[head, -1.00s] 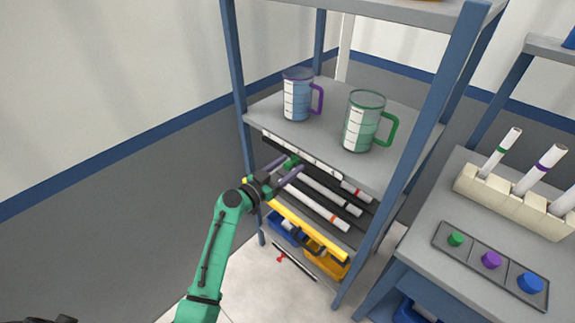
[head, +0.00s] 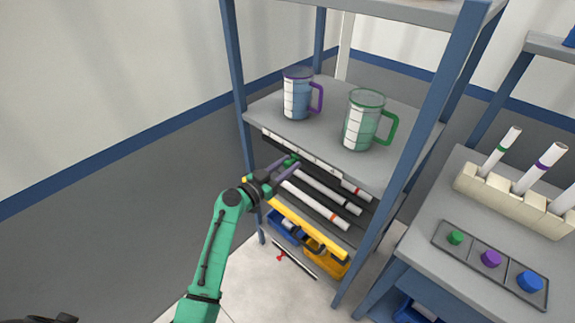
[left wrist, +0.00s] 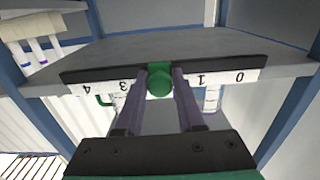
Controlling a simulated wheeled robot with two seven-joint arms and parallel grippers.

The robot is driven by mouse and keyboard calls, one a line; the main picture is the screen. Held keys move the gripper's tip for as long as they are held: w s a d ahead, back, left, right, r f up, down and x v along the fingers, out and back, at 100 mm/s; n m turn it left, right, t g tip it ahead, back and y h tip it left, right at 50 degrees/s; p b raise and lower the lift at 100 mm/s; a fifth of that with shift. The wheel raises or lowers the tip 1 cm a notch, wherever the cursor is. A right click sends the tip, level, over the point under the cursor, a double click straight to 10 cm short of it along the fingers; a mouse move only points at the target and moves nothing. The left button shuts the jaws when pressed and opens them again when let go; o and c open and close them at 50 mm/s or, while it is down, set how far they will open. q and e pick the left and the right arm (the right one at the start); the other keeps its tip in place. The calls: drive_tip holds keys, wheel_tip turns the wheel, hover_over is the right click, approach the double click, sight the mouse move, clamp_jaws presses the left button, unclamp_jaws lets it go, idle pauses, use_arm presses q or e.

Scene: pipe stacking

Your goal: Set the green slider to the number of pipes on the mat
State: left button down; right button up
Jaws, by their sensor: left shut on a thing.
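The green slider (head: 291,159) sits on the numbered strip (head: 317,164) along the front edge of the shelf. In the left wrist view the slider (left wrist: 160,80) stands between 1 and 3, where 2 would be; that numeral is hidden. My left gripper (head: 287,165) is shut on it, one purple finger on each side (left wrist: 159,90). On the dark mat (head: 322,207) one shelf below lie white pipes: one (head: 325,190), one with an orange band (head: 312,207), and a white end with a red band (head: 356,190) farther back. The strip and gripper hide part of the mat.
Purple (head: 297,95) and green (head: 366,120) measuring jugs stand on the shelf above the strip. A yellow rail (head: 310,230) and bins lie below. At right, a bench holds a pipe rack (head: 515,203) and a coloured knob panel (head: 490,262). A blue post (head: 420,150) stands between.

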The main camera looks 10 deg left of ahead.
sight(312, 169)
idle(0.7)
use_arm(q)
drive_tip(key=s+d, duration=0.2)
drive_tip(key=d, duration=0.1)
drive_tip(key=s+d, duration=0.1)
drive_tip(key=d, duration=0.1)
drive_tip(key=shift+s+d, duration=0.1)
drive_tip(key=shift+d, duration=0.15)
drive_tip(key=shift+a, duration=0.15)
drive_tip(key=c, duration=0.6)
unclamp_jaws()
drive_tip(key=shift+s+a+f+b, duration=0.15)
drive_tip(key=shift+s+a+b, duration=0.15)
drive_tip(key=shift+b, duration=0.05)
drive_tip(key=b+v, duration=0.4)
drive_tip(key=v, duration=0.9)
drive_tip(key=shift+s, duration=0.3)
